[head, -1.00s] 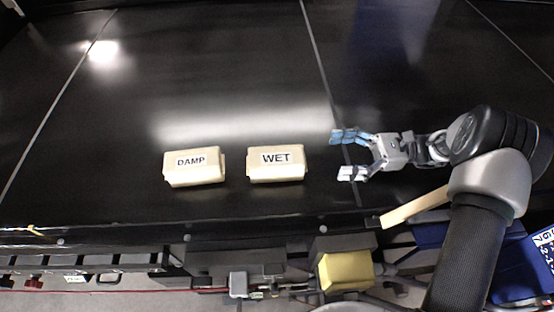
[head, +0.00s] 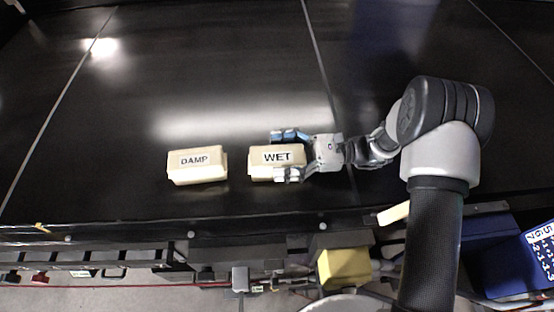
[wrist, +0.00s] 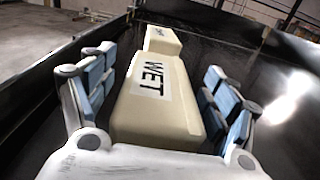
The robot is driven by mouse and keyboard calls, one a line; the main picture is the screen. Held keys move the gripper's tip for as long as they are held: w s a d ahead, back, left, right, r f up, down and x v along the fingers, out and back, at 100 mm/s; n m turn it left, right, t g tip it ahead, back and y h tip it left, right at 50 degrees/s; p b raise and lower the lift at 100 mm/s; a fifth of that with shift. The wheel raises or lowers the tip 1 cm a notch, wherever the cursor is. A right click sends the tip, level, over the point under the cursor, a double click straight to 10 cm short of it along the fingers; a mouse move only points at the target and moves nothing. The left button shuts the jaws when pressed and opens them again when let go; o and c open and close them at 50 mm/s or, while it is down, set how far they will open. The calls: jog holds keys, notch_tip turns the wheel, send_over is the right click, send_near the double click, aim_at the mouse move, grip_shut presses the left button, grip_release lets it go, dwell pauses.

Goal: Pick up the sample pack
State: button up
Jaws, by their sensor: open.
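Two cream packs lie on the black conveyor belt in the head view. The left pack is labelled DAMP (head: 197,165) and the right one WET (head: 262,165). No label names a sample pack. My gripper (head: 288,155) is open around the right part of the WET pack, with one blue-padded finger on its far side and one on its near side. In the wrist view the WET pack (wrist: 155,95) lies between the open fingers, and a gap shows at its left side. Contact on the right side is hard to tell. The DAMP pack (wrist: 163,40) shows beyond it.
The conveyor belt (head: 120,110) is clear beyond and to the left of the packs. Its near edge runs below them, with a yellow block (head: 343,268) under it. A blue bin (head: 490,262) stands at the lower right.

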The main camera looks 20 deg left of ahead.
jog(key=shift+s+a, duration=0.2)
jog(key=shift+a, duration=0.15)
jog(key=shift+r, duration=0.1)
jog(key=c, duration=1.5)
